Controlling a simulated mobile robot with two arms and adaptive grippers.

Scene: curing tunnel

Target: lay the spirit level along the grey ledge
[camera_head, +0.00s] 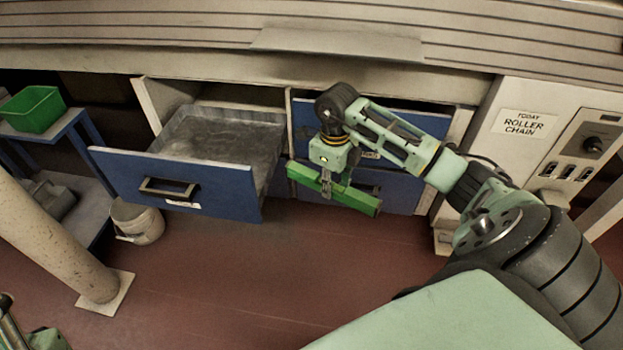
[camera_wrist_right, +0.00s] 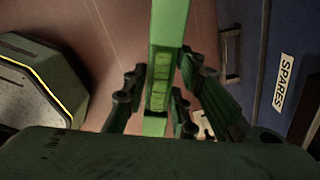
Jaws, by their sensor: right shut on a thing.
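The spirit level is a long green bar (camera_head: 360,199), held in front of the blue drawers and tilted down to the right in the head view. My right gripper (camera_head: 327,184) points down and is shut around its middle. In the right wrist view the level (camera_wrist_right: 171,25) runs up between the fingers (camera_wrist_right: 158,95). A flat grey ledge (camera_head: 340,43) juts from the ribbed front at the top, above and behind the gripper. The level is apart from it. My left gripper cannot be made out.
A blue drawer (camera_head: 225,188) stands pulled out left of the level. Closed blue drawers are behind it, one labelled SPARES (camera_wrist_right: 284,82). A control panel (camera_head: 570,145) is at right. A green bin (camera_head: 33,109), bucket (camera_head: 137,222) and post (camera_head: 55,240) are at left. Red floor is open in front.

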